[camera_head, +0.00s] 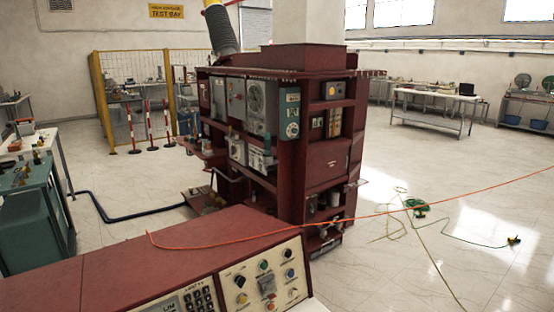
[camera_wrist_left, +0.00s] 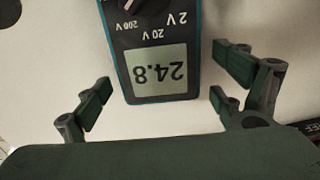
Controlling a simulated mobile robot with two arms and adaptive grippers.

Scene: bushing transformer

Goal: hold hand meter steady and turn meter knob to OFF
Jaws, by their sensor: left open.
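The hand meter (camera_wrist_left: 155,55) is in the left wrist view, upside down in the picture, with a dark face and teal edges. Its display (camera_wrist_left: 156,74) reads 24.8. Its dark knob (camera_wrist_left: 134,5) is cut off by the top edge, near the 2 V, 20 V and 200 V marks; its exact setting is not clear. My left gripper (camera_wrist_left: 160,88) is open, with fingers on both sides of the meter's display end and a visible gap to each side. My right gripper is in neither view. Neither gripper shows in the head view.
The meter is against a pale, plain surface (camera_wrist_left: 50,60). In the head view, a red console (camera_head: 120,255) with a control panel (camera_head: 268,280) fills the near foreground. A large red cabinet (camera_head: 325,165) stands beyond it. An orange cable (camera_head: 400,213) crosses on the right.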

